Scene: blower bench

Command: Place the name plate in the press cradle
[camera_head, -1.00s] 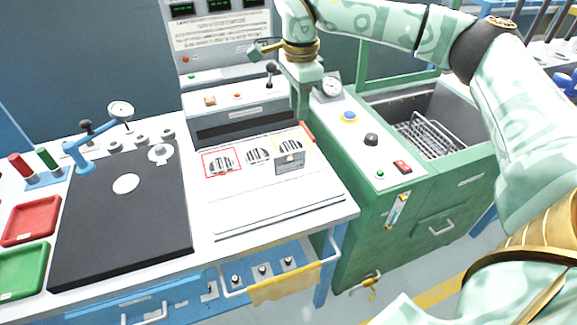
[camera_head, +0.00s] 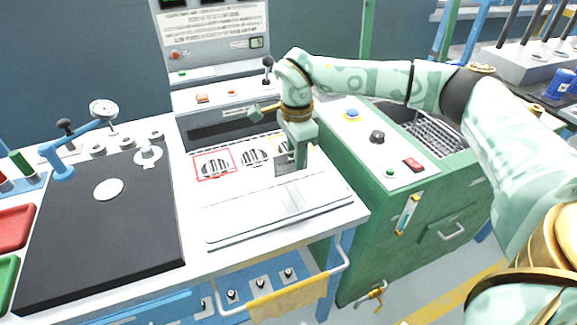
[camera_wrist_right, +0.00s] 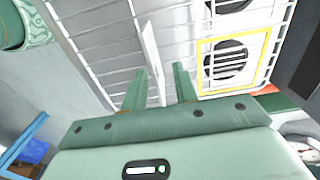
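The name plate appears to be the small grey plate (camera_head: 286,168) standing upright on the white bench top, partly hidden by my right gripper. In the right wrist view a thin white plate (camera_wrist_right: 153,62) shows almost edge-on between the fingers. My right gripper (camera_head: 300,160) points down over it; in the wrist view its two fingers (camera_wrist_right: 160,85) are apart, with a visible gap beside the plate. I cannot tell surely which fixture is the press cradle; a blue lever stand with a round gauge (camera_head: 103,110) stands by the black mat. My left gripper is not in view.
Red-framed (camera_head: 215,163) and yellow-framed slotted openings lie along the back of the white top. A control box (camera_head: 215,97) with a black-knobbed lever stands behind. The green cabinet (camera_head: 400,200) with buttons and a basket is on the right. The black mat (camera_head: 95,225) is mostly clear.

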